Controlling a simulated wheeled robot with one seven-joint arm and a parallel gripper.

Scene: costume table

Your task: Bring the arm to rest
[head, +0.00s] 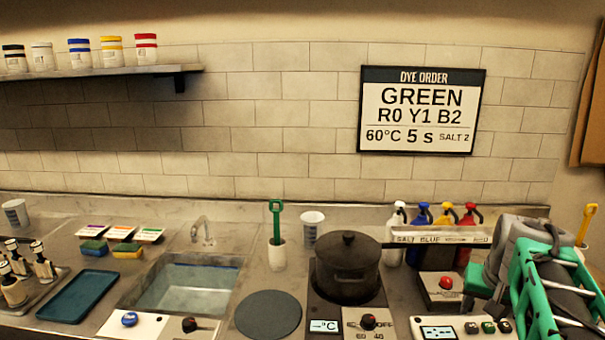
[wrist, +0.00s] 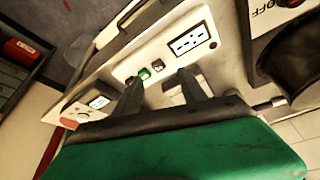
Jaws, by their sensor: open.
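My green and grey arm is folded at the right edge of the head view, in front of the counter's right end. My gripper (wrist: 158,82) shows in the wrist view as two dark fingers, spread apart with nothing between them. A pale control panel with a green button (wrist: 144,73) and a small display (wrist: 190,40) lies beyond the fingertips. I cannot tell how far the tips are from it. The fingertips cannot be made out in the head view.
A lidded black pot (head: 348,270) stands on a hot plate beside a dark round mat (head: 268,315). A sink (head: 188,288) and teal tray (head: 78,296) lie left.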

